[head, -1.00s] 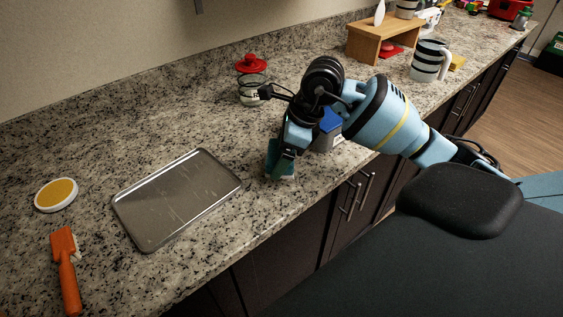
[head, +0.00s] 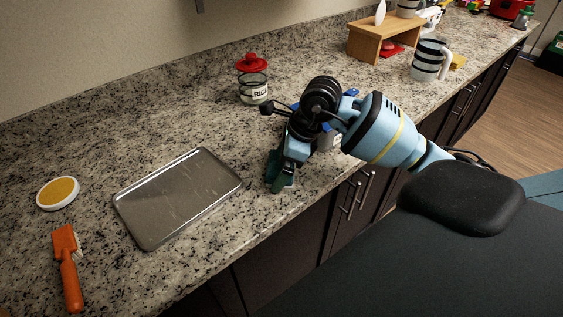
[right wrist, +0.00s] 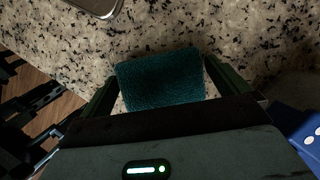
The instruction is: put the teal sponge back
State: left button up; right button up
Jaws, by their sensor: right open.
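The teal sponge (right wrist: 162,78) lies on the speckled counter in the right wrist view, between the two fingers of my right gripper (right wrist: 160,82). A narrow gap shows beside the sponge on the left; on the right its edge is close to the finger. In the head view my right gripper (head: 280,180) is low at the counter's front edge, just right of the metal tray, and mostly hides the sponge. The right gripper is open. My left gripper is not in view.
The empty metal tray (head: 180,197) lies left of the gripper. A red-lidded jar (head: 253,88) stands behind. A blue-topped container is partly hidden by my arm. An orange-handled brush (head: 68,270) and a round yellow-topped item (head: 58,193) lie at left. A wooden stand (head: 380,38) and striped mug (head: 428,62) stand farther back.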

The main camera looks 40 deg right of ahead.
jog(key=v, duration=1.2)
jog(key=shift+r, duration=0.15)
dwell(1.1)
